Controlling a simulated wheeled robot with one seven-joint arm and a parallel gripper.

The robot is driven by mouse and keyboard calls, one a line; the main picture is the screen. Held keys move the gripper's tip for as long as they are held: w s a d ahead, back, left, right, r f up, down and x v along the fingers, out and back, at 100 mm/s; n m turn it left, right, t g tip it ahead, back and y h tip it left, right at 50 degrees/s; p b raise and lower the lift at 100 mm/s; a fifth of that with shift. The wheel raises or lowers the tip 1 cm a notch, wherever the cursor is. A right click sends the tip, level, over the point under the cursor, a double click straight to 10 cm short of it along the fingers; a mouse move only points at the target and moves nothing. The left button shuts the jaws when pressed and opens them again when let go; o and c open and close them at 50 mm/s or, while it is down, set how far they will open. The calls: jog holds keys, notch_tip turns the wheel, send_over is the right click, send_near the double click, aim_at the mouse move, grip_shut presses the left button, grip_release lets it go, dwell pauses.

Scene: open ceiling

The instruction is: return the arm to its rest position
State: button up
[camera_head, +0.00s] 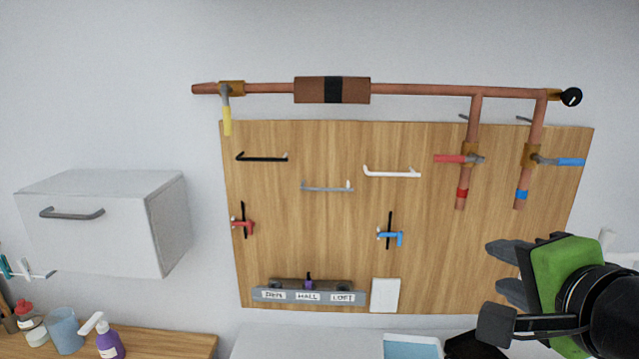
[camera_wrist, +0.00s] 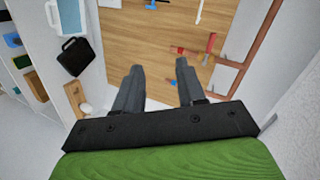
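My gripper (camera_head: 506,270) is at the lower right of the head view, in front of the lower right part of the wooden board (camera_head: 320,240). Its two dark fingers stand apart with nothing between them. In the wrist view my gripper (camera_wrist: 159,68) is also open and empty, its fingers pointing towards the board. The green wrist housing (camera_head: 565,265) hides part of the wall and the board's lower right corner. The rest position itself is not marked in either view.
Copper pipes (camera_head: 430,90) with red and blue lever valves run over the board. Hooks, handles and a labelled grey strip (camera_head: 265,295) are on it. A white cabinet (camera_head: 95,235) hangs at left.

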jog(key=s+a+f+n+g+b, duration=0.1)
jog(key=s+f+n, duration=0.3)
jog(key=f, duration=0.4)
jog(key=s+a+f+n+g, duration=0.3)
jog(key=f+n, duration=0.3)
jog(key=f, duration=0.2)
jog(key=s+a+f+n+g+b, duration=0.1)
jog(key=s+f+n+g, duration=0.3)
jog(key=f, duration=0.4)
jog(key=shift+s+a+f+n+b, duration=0.3)
jog(key=shift+s+a+f+n, duration=0.1)
jog(key=shift+s+a, duration=0.4)
